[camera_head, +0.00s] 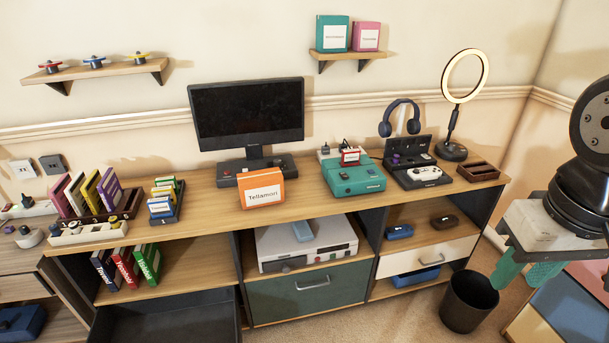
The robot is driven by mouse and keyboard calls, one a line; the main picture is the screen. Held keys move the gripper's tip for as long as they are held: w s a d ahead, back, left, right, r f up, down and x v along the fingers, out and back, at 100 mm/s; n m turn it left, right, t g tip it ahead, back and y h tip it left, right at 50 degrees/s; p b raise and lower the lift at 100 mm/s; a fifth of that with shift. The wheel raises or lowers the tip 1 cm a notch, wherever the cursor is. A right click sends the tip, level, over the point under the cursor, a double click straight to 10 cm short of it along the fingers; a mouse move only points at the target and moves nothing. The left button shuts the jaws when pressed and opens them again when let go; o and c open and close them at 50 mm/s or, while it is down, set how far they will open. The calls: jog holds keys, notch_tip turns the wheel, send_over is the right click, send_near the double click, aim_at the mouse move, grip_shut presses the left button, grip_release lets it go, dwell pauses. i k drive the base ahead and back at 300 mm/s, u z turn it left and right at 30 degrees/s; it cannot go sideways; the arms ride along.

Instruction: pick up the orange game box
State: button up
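The orange game box (262,192), with a white label reading "Tellamori", stands upright near the front edge of the wooden desk top (310,205), in front of the monitor (247,113). My gripper (524,276) is at the right of the view, far from the box and beyond the desk's right end. Its two green fingers point down and look apart, with nothing seen between them.
A dark console (226,172) sits just behind the box. A teal console (352,179) stands to its right, and a rack of small cases (165,203) to its left. A black bin (468,301) stands on the floor near my gripper. An open drawer (165,318) juts out at lower left.

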aim_at(258, 188)
jog(key=z, duration=0.25)
jog(key=i, duration=0.7)
jog(key=u, duration=0.6)
jog(key=i, duration=0.65)
jog(key=u, duration=0.7)
